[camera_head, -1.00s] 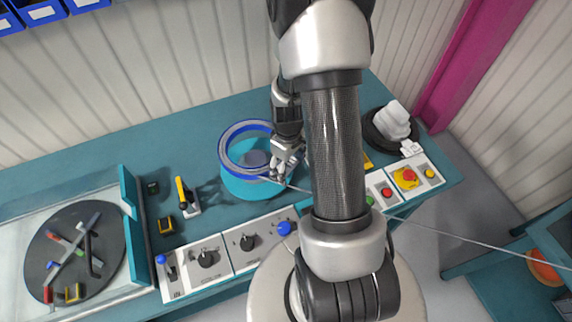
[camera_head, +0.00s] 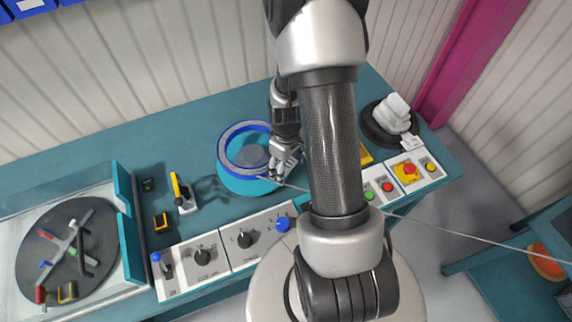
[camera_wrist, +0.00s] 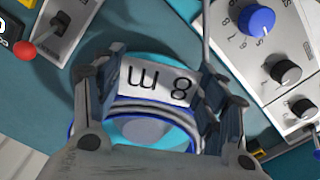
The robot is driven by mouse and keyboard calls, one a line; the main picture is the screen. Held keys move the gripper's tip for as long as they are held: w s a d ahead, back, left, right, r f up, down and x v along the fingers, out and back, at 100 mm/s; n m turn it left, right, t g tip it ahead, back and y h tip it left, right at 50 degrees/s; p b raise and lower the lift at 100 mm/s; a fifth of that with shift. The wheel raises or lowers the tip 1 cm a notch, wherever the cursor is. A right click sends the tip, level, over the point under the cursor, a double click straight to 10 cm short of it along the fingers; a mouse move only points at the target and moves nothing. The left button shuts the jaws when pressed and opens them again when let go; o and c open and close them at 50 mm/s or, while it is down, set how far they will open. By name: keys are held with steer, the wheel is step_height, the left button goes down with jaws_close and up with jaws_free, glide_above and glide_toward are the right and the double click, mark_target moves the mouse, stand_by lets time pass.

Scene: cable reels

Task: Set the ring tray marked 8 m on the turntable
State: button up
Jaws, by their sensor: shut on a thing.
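The ring tray (camera_head: 232,133) is a blue-rimmed grey ring with a white plate marked 8 m (camera_wrist: 157,88), which reads upside down in the wrist view. My gripper (camera_head: 277,172) is shut on the ring's near right side. In the wrist view the fingers (camera_wrist: 160,100) stand at either end of the plate. The ring is over a round teal drum (camera_head: 245,183) with a grey centre (camera_head: 254,156), possibly the turntable. I cannot tell whether the ring rests on it or hangs just above.
A dark disc with crossed arms (camera_head: 85,275) is at the left, and a dark disc with a white object (camera_head: 376,130) at the right. Control boxes with knobs (camera_head: 245,240) line the bench's front. A thin cable (camera_head: 470,239) runs right from near my gripper. Bench behind the drum is clear.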

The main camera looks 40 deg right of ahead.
steer(key=shift+f, duration=0.1)
stand_by(0.3)
steer(key=shift+f+b, duration=1.1)
steer(key=shift+f, duration=0.15)
steer(key=shift+f+b, duration=0.9)
steer(key=shift+f, duration=0.2)
steer(key=shift+f+b, duration=0.55)
steer(key=shift+f, duration=0.05)
steer(key=o, duration=2)
